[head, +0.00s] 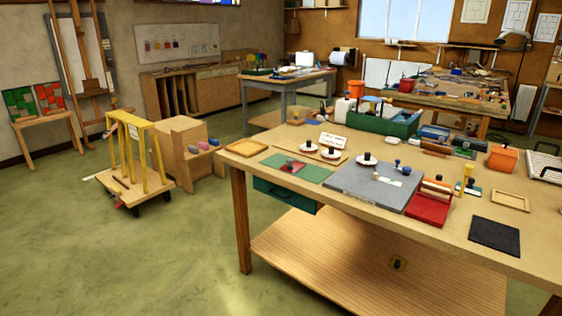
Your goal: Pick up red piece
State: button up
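A small flat red piece (299,165) lies on a green mat (316,174) at the left part of the near wooden table (265,170). A small greyish-pink knob shape stands on or beside it; I cannot tell which. A larger red tray (427,212) lies farther right on the same table, with a roller on its back part. A red-patterned panel (50,98) stands beside a green one on a small stand at the far left. My gripper is not in view.
A grey slab (350,192) and a dark square (494,237) lie on the near table. White round dishes with dark knobs sit behind the slab. A wheeled yellow rack (134,190) and a wooden step box (172,150) stand left. Green floor is open in front.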

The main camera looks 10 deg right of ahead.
aim_at(292, 166)
jog(key=u, duration=0.4)
jog(key=i, duration=0.55)
jog(key=u, duration=0.8)
jog(key=i, duration=0.55)
jog(key=u, duration=0.3)
